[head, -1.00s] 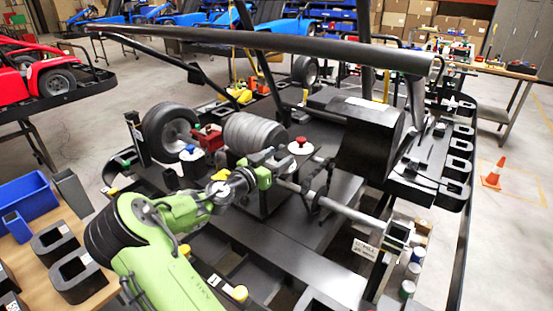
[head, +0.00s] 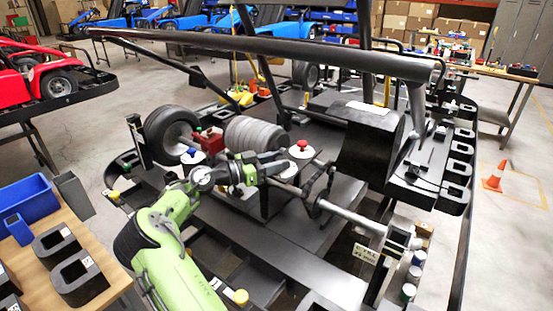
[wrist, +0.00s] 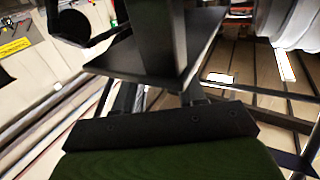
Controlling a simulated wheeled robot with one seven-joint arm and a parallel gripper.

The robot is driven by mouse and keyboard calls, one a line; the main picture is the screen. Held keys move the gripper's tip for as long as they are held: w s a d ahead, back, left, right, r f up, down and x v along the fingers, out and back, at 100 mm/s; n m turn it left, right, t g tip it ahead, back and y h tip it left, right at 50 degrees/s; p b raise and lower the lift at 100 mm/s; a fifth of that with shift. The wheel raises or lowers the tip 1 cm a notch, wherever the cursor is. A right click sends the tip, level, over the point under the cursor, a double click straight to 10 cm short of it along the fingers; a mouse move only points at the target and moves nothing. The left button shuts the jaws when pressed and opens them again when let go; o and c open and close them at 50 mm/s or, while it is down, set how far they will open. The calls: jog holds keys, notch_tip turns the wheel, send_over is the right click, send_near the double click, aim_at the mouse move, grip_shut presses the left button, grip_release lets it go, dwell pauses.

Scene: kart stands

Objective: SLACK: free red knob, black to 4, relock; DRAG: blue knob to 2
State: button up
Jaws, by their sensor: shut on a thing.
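The red knob (head: 302,145) stands on a pale round base on the kart stand, just right of my fingertips. The blue knob (head: 191,155) stands on a white base near the small wheel, left of my gripper. My gripper (head: 284,168) points right, low beside the red knob's base. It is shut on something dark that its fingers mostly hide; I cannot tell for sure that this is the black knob. In the wrist view, a black upright part (wrist: 160,40) and a dark flat plate fill the middle. The dial numbers are too small to read.
A grey ribbed cylinder (head: 253,136) and a wheel (head: 172,131) stand behind my gripper. A dark coiled part (head: 318,192) and a pale shaft (head: 348,217) lie to its right. A long black bar (head: 270,47) crosses above. Blue bins (head: 24,198) stand at left.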

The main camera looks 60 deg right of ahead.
jog(key=shift+r, duration=0.1)
jog(key=o, duration=1)
jog(key=shift+w, duration=0.1)
jog(key=p+v, duration=0.2)
jog(key=v, duration=1.3)
jog(key=shift+w+a, duration=0.2)
jog(key=shift+w, duration=0.1)
